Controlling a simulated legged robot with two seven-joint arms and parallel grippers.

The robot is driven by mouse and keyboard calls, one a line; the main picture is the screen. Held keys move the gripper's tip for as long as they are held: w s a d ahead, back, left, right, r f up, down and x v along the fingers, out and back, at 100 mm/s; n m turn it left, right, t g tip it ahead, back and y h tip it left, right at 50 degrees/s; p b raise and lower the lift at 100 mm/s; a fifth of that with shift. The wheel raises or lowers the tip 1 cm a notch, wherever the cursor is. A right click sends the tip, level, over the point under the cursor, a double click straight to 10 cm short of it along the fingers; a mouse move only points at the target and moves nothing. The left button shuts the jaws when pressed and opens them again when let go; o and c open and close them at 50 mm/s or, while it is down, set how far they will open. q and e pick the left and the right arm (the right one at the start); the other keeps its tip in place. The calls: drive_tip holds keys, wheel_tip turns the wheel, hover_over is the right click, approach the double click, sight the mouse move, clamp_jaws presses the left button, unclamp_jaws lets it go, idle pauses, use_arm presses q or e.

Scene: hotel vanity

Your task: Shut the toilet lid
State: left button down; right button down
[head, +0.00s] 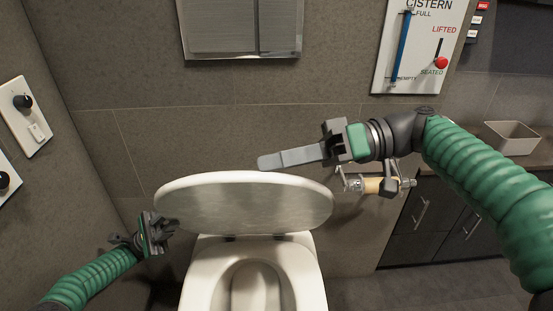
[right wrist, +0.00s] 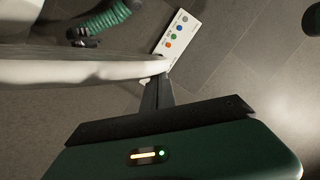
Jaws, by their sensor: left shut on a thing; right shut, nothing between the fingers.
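The toilet lid (head: 240,205) is pale and oval and stands raised, hinged at the back of the white toilet (head: 310,285). Its edge also shows as a white band in the right wrist view (right wrist: 70,71). My right gripper (head: 262,163) is shut and empty, with its long grey fingers at the lid's top edge. In the right wrist view its dark fingers (right wrist: 162,85) are close beside the lid; contact is unclear.
A paper roll holder (head: 375,185) is on the wall right of the lid. A dark cabinet (head: 435,225) with a basin (head: 512,138) stands at the right. A cistern panel (head: 415,45) and a metal plate (head: 240,25) are on the back wall. Switches (head: 25,115) are at the left.

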sight(281, 180)
use_arm(q)
drive_tip(key=shift+t, duration=0.3)
use_arm(e)
drive_tip(key=shift+s+f+n, duration=0.15)
drive_tip(key=shift+s+f, duration=0.1)
drive_tip(key=shift+s, duration=0.4)
drive_tip(key=shift+s+f+n, duration=0.15)
drive_tip(key=shift+s+f, duration=0.1)
drive_tip(key=shift+s, duration=0.35)
use_arm(q)
drive_tip(key=shift+r, duration=0.1)
use_arm(e)
drive_tip(key=shift+s+f, duration=0.15)
drive_tip(key=shift+s, duration=0.05)
use_arm(q)
drive_tip(key=c, duration=1.3)
unclamp_jaws()
drive_tip(key=shift+w, duration=0.1)
drive_tip(key=shift+o, duration=0.2)
use_arm(e)
drive_tip(key=shift+w, duration=0.15)
drive_tip(key=shift+d, duration=0.1)
